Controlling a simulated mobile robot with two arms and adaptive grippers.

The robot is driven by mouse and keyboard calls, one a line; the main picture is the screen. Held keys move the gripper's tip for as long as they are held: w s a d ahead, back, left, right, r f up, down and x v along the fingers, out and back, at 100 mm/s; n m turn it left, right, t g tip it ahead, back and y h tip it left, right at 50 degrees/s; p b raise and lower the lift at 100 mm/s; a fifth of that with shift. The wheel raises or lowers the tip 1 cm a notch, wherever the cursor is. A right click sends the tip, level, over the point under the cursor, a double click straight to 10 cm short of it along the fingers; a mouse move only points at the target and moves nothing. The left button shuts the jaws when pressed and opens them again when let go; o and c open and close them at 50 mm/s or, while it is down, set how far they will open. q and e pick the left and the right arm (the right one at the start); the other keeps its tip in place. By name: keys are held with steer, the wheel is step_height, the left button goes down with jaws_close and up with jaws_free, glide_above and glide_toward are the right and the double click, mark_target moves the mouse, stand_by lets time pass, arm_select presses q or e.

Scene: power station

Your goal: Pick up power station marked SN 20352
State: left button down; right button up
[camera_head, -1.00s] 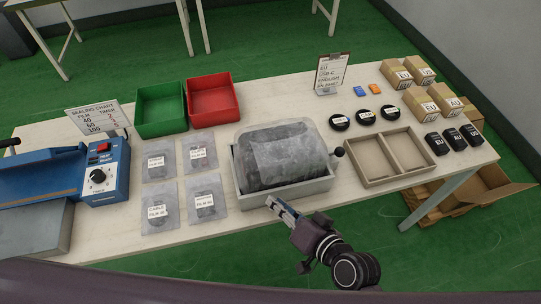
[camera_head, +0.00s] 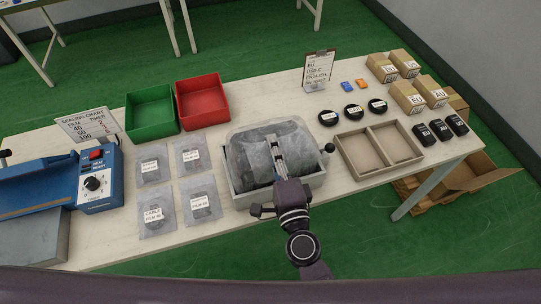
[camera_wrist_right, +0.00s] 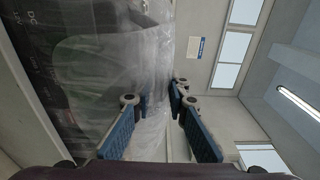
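The power station (camera_head: 255,150), a dark bulky unit wrapped in clear film, sits in a light grey tray (camera_head: 245,199) at the table's middle. No SN marking is readable on it. My right gripper (camera_head: 276,157) is over the front and top of the unit in the head view, covering part of it. In the right wrist view the blue-padded fingers of my right gripper (camera_wrist_right: 160,118) are apart, with clear film behind them. The wrapped power station (camera_wrist_right: 85,65) fills the left of that view, with a "DC 12V" label. I cannot tell whether the fingers touch it. My left gripper is not in view.
Bagged packets (camera_head: 200,199) lie left of the tray, near a blue sealer (camera_head: 98,184). Green (camera_head: 151,113) and red (camera_head: 202,102) bins stand behind. A divided tray (camera_head: 378,150), black discs, adapters and cartons are on the right. A clipboard sign (camera_head: 318,71) stands at the back.

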mark_target(270, 132)
steer(key=x, duration=0.3)
steer(key=shift+w+d+r+p, duration=0.1)
steer(key=shift+w+d+p, duration=0.05)
steer(key=shift+w+p, duration=0.2)
steer(key=shift+w, duration=0.4)
jaws_close()
steer(key=shift+w+r, duration=0.1)
steer(key=shift+r, duration=0.3)
steer(key=shift+w+f, duration=0.1)
